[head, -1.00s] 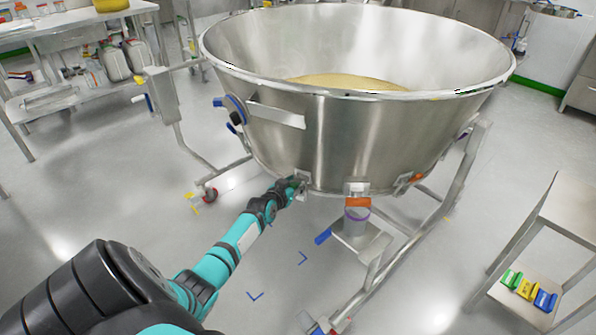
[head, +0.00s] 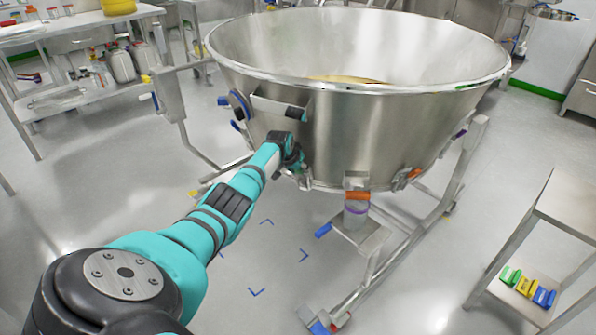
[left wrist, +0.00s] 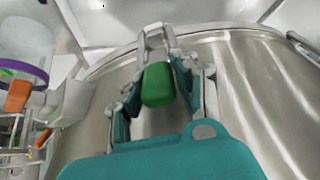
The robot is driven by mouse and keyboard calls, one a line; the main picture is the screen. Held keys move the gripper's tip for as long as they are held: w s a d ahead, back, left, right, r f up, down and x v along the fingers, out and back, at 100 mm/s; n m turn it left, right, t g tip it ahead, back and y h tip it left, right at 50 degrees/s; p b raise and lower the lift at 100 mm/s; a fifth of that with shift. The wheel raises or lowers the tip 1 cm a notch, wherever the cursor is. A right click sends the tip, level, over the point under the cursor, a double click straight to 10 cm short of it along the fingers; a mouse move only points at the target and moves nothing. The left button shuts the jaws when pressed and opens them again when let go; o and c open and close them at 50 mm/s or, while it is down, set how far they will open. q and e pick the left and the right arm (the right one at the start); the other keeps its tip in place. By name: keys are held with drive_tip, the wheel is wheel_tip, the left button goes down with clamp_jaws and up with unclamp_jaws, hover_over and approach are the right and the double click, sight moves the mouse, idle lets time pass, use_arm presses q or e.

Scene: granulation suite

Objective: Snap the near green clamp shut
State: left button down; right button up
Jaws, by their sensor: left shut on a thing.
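The green clamp handle (left wrist: 157,84) shows in the left wrist view, with a metal loop running up from it. My left gripper (left wrist: 158,75) has a finger on each side of the handle and is shut on it. In the head view my left gripper (head: 292,158) is against the lower left side of the big steel bowl (head: 360,135), above the clamp's bracket at the bottom rim. The gripper hides most of the clamp there, and I cannot tell whether the clamp is latched. My right gripper is not in view.
An orange clamp (head: 357,195) sits at the bowl's front bottom, above a purple ring (head: 356,210) and outlet. Another orange clamp (head: 408,174) is further right. The bowl's steel frame (head: 378,262) stands right of my arm. Open floor lies around the blue corner marks.

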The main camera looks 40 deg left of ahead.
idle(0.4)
use_arm(q)
drive_tip(key=c, duration=1)
unclamp_jaws()
drive_tip(key=shift+w, duration=0.1)
drive_tip(key=v, duration=1.2)
drive_tip(key=shift+a, duration=0.1)
